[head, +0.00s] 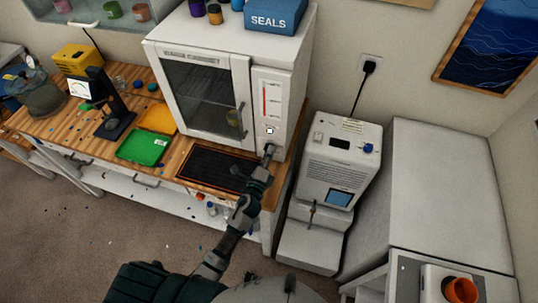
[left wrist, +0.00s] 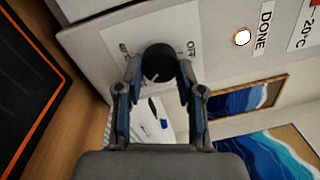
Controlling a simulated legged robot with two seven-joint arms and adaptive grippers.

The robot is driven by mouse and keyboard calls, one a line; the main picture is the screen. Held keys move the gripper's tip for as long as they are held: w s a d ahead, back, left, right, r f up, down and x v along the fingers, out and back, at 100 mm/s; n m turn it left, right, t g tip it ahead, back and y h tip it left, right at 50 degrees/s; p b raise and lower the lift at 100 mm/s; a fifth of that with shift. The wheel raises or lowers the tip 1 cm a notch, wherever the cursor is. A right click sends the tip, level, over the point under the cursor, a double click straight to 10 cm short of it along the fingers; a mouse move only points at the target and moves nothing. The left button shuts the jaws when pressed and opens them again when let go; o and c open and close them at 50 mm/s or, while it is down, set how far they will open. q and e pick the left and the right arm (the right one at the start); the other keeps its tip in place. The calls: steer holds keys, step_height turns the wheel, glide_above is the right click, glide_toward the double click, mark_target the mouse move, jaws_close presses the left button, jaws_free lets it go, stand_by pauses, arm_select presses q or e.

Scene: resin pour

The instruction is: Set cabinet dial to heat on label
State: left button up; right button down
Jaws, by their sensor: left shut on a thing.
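The white cabinet (head: 246,55) stands on the wooden bench, with its dark glass door closed. Its dial (left wrist: 158,62) is a round black knob on the lower front panel, best seen in the left wrist view. An OFF label (left wrist: 191,49) is on one side of the dial; small print on the other side is too small to read. I cannot tell which label the dial points at. My left gripper (head: 267,158) is at the panel, its fingers on both sides of the knob, shut on it; it also shows in the left wrist view (left wrist: 160,80). My right gripper is out of view.
A DONE lamp (left wrist: 242,38) glows white by the dial. A black mat (head: 215,168) lies before the cabinet, with green (head: 144,147) and orange (head: 158,119) trays to its left. A white machine (head: 340,150) stands close on the right.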

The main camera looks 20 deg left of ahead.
arm_select(q)
steer(key=shift+a+r, duration=0.1)
steer(key=shift+r, duration=0.1)
stand_by(0.3)
steer(key=o, duration=0.9)
steer(key=shift+o, duration=1.2)
steer(key=shift+w+f, duration=0.1)
steer(key=shift+f, duration=0.1)
steer(key=s, duration=1.2)
steer(key=shift+a+f, duration=0.35)
steer(key=shift+f, duration=0.05)
